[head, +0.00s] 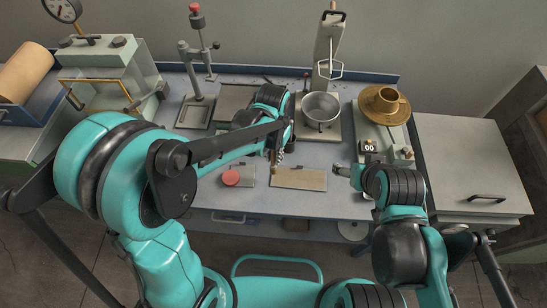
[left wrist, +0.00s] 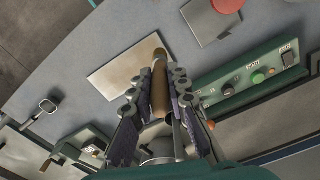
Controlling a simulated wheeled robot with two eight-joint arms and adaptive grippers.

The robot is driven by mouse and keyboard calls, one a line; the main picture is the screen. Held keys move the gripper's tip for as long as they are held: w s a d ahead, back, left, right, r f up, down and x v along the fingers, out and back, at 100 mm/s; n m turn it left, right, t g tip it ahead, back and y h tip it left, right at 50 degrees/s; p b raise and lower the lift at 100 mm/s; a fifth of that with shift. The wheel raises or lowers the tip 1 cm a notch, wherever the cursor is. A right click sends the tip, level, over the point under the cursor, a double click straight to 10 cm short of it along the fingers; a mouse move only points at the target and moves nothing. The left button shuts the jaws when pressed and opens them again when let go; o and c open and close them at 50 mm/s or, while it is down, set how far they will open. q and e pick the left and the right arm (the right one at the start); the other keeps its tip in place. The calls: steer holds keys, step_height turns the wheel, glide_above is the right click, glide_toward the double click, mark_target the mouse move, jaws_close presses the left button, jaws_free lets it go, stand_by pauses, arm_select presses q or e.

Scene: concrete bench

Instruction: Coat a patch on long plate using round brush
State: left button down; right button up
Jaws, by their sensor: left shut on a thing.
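The long plate (head: 305,180) is a flat beige rectangle lying on the blue-grey bench top, and it also shows in the left wrist view (left wrist: 118,76). My left gripper (head: 276,150) is shut on the round brush (left wrist: 159,92), whose brown shaft shows between the fingers in the left wrist view. The brush's far end overlaps the plate's edge in that view; I cannot tell whether it touches. In the head view the gripper is by the plate's left end and mostly hides the brush. My right gripper (head: 342,172) is just right of the plate; its jaw opening is unclear.
A red round object (head: 231,178) sits on a smaller plate left of the long plate. Behind stand a metal pot (head: 320,108), a brass cup on a dish (head: 384,103) and a press stand (head: 197,90).

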arm_select(q)
steer(key=shift+r+p, duration=0.85)
steer(key=shift+r, duration=0.6)
steer(key=shift+d, duration=0.15)
